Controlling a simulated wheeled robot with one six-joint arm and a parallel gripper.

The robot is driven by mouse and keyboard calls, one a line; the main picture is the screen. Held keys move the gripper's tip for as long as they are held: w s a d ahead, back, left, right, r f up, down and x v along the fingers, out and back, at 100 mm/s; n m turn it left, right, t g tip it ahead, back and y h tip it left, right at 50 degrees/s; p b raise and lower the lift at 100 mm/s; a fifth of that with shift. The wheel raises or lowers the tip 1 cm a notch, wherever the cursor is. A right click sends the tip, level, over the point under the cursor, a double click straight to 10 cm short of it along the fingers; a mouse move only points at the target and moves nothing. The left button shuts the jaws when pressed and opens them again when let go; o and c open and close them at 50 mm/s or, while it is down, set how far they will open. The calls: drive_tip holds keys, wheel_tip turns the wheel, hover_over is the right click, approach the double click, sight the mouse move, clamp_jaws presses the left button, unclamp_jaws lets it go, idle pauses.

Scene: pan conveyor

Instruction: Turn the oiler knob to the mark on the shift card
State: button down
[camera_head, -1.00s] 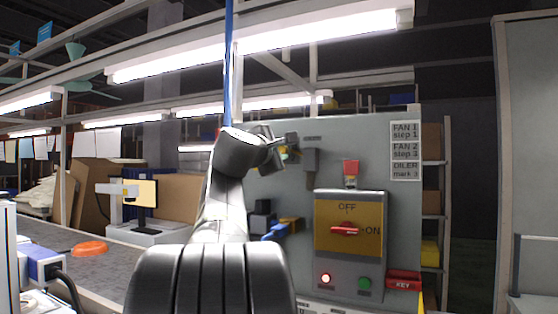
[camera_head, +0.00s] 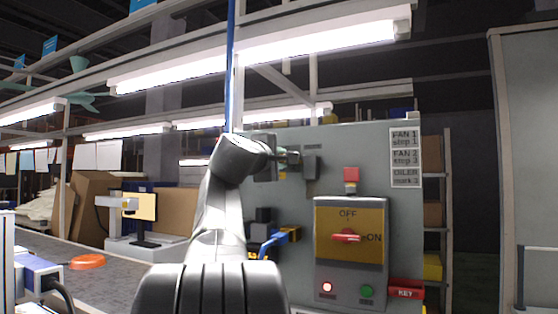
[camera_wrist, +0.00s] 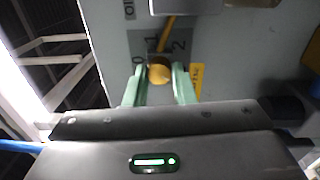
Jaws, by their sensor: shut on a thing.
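The shift card (camera_head: 405,158) hangs at the panel's upper right; it reads FAN 1 step 1, FAN 2 step 3, OILER mark 3. In the wrist view the yellow oiler knob (camera_wrist: 159,74) sits between the two green fingers of my gripper (camera_wrist: 160,80), which is shut on it. A yellow pointer (camera_wrist: 168,35) slants up from the knob between the marks 1 and 2. Mark 0 is at the left; mark 3 is not visible. In the head view my gripper (camera_head: 292,158) is at the panel's upper left, and the arm hides the knob.
An orange disc (camera_head: 87,261) lies on the conveyor (camera_head: 60,245).

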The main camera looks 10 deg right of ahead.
drive_tip(key=c, duration=1.2)
unclamp_jaws()
drive_tip(key=b+v, duration=0.3)
drive_tip(key=v, duration=1)
drive_tip(key=shift+s+a, duration=0.2)
drive_tip(key=shift+s, duration=0.15)
drive_tip(key=p+x, duration=0.3)
drive_tip(key=x, duration=1)
drive_tip(key=shift+w+d, duration=0.2)
drive_tip(key=shift+w, duration=0.15)
